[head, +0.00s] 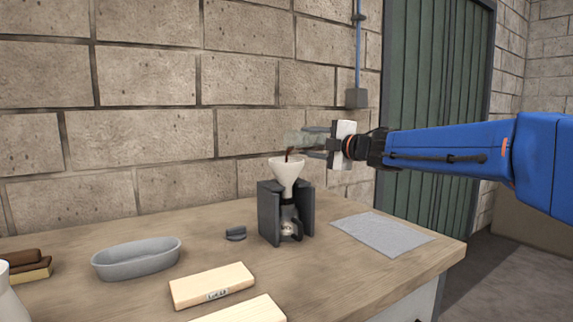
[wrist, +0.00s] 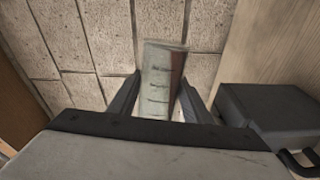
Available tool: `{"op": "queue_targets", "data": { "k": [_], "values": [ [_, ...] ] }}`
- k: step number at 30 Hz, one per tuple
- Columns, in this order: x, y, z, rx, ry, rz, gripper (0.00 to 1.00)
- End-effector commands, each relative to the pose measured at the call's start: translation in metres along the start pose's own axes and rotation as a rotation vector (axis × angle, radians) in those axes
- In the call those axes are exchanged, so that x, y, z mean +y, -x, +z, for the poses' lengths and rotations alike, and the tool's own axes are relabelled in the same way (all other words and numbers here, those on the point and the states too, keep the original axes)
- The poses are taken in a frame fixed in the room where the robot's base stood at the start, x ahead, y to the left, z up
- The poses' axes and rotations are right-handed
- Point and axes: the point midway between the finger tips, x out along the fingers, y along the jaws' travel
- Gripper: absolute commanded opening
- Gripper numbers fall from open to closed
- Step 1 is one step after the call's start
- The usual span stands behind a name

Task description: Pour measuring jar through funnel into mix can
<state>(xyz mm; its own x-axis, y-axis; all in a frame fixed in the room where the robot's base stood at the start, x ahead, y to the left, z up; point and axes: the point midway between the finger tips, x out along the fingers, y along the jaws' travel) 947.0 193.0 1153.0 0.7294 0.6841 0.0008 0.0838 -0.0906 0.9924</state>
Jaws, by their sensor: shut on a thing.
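My gripper (head: 318,142) is shut on the measuring jar (head: 300,139), a clear vessel held tipped on its side above the funnel. In the wrist view the jar (wrist: 161,85) shows graduation marks between the two fingers. A thin dark brown stream falls from the jar's mouth into the white funnel (head: 287,173). The funnel sits upright in the neck of the mix can (head: 288,218), which stands inside a dark grey holder (head: 268,213). The can's inside and the level of liquid are hidden.
Light wooden blocks (head: 211,285) lie in front. A grey cloth or mat (head: 381,235) lies right, near the table edge. The block wall stands close behind.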

Motion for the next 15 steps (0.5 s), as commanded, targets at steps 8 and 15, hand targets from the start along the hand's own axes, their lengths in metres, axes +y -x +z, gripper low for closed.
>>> {"op": "queue_targets", "data": {
  "k": [8, 15],
  "values": [
    [0.0015, 0.0001, -0.0007, 0.000, 0.014, 0.001, 0.16],
    [0.0024, 0.0001, -0.0011, 0.000, 0.028, 0.001, 0.16]
  ]
}}
